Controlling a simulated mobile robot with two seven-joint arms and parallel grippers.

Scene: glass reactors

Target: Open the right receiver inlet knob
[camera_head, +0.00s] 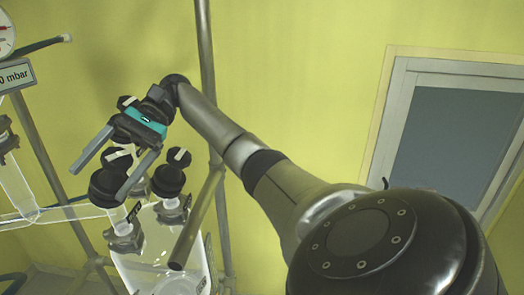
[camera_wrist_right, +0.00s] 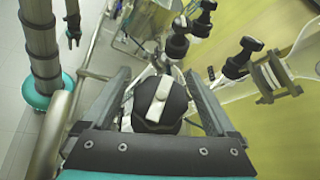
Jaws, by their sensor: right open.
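My right gripper (camera_head: 100,186) reaches in over a cluster of black knobs on the glassware in the head view. Its two fingers are apart. In the right wrist view, the open right gripper (camera_wrist_right: 158,76) has a large round black knob (camera_wrist_right: 172,108) with a white pointer bar between its fingers, with gaps at the sides and no clear contact. In the head view a large black knob (camera_head: 106,187) lies beneath the fingers, partly covered by one of them. Another black knob (camera_head: 168,182) stands to its right. No label shows which is the right receiver inlet knob.
A clear glass vessel (camera_head: 150,262) hangs below the knobs. A grey metal frame post (camera_head: 205,60) rises close behind my right arm. More black knobs (camera_wrist_right: 236,68) and glass lie beyond and right of the fingers. A pressure gauge sign (camera_head: 15,76) is at the far left.

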